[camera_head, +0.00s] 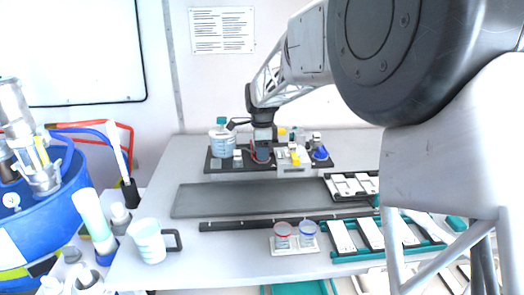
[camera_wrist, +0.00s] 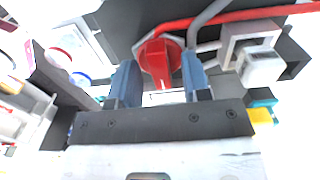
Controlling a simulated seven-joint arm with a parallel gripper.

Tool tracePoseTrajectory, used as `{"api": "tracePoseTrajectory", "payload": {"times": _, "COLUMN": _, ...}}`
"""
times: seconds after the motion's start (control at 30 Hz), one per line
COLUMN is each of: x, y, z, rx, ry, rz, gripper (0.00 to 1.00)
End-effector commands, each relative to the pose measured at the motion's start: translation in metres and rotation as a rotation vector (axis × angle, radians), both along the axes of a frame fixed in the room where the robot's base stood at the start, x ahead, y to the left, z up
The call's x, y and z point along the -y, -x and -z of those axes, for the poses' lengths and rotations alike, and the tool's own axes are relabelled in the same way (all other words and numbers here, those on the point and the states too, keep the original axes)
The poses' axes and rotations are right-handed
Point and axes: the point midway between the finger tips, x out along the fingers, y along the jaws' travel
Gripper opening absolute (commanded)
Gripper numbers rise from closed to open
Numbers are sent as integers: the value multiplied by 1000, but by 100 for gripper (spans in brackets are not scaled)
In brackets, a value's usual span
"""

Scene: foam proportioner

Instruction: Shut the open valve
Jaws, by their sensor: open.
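The foam proportioner stands on a dark base plate (camera_head: 225,168) at the back of the bench. In the wrist view, a red valve handle (camera_wrist: 156,58) on a round red body lies between the two blue-grey fingers of my gripper (camera_wrist: 160,76). The fingers are apart, one on each side of the handle; I cannot tell whether either touches it. In the head view, my gripper (camera_head: 262,146) points down over the middle of the proportioner and largely hides the valve. A blue knob (camera_head: 320,153) sits at the base plate's right end.
A clear container with a teal cap (camera_head: 222,142) stands left of my gripper. A red hose (camera_wrist: 240,18) and a grey hose run close to the valve. White blocks (camera_wrist: 260,62) stand to the right. A measuring jug (camera_head: 150,240) and two small cups (camera_head: 295,235) stand nearer the bench front.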

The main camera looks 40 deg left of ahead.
Motion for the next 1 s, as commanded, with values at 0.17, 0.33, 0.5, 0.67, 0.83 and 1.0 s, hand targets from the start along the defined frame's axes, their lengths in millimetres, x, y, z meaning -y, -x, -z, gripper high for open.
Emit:
{"api": "tracePoseTrajectory", "payload": {"times": 0.17, "x": 0, "y": 0, "z": 0, "rx": 0, "ry": 0, "rz": 0, "gripper": 32}}
{"api": "tracePoseTrajectory", "payload": {"times": 0.33, "x": 0, "y": 0, "z": 0, "rx": 0, "ry": 0, "rz": 0, "gripper": 6}}
{"api": "tracePoseTrajectory", "payload": {"times": 0.5, "x": 0, "y": 0, "z": 0, "rx": 0, "ry": 0, "rz": -1, "gripper": 0}}
{"api": "tracePoseTrajectory", "payload": {"times": 0.67, "x": 0, "y": 0, "z": 0, "rx": 0, "ry": 0, "rz": -15, "gripper": 0}}
{"api": "tracePoseTrajectory", "payload": {"times": 0.83, "x": 0, "y": 0, "z": 0, "rx": 0, "ry": 0, "rz": -60, "gripper": 0}}
{"api": "tracePoseTrajectory", "payload": {"times": 1.0, "x": 0, "y": 0, "z": 0, "rx": 0, "ry": 0, "rz": -149, "gripper": 0}}
